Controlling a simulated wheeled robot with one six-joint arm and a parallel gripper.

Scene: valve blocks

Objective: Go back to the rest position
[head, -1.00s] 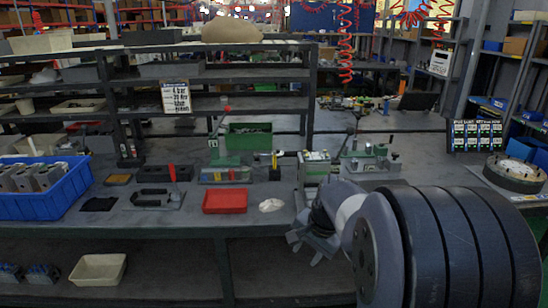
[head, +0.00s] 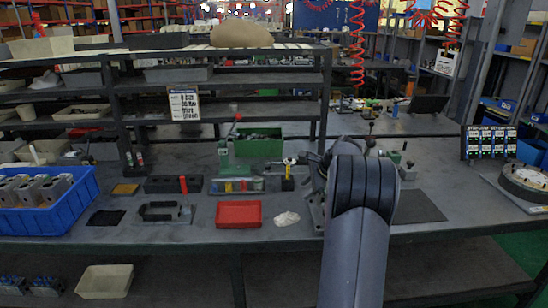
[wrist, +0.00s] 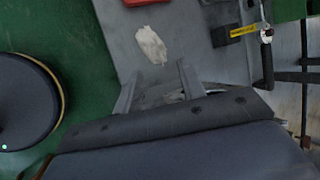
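My gripper shows in the wrist view (wrist: 158,85) with its two grey fingers spread apart. No object is seen held between them. Past the fingertips lies the grey bench top with a crumpled white cloth (wrist: 151,45), apart from the fingers. In the head view my arm rises from the bottom right of centre and bends at a dark elbow. The arm mostly hides the gripper there, so its exact place over the bench cannot be told.
On the workbench (head: 160,233) are a red tray (head: 238,214), the white cloth (head: 287,219), a blue crate (head: 45,212) of metal blocks and a green bin (head: 258,143). A round fixture (head: 525,183) stands at right. A dark mat (head: 418,206) lies right of my arm.

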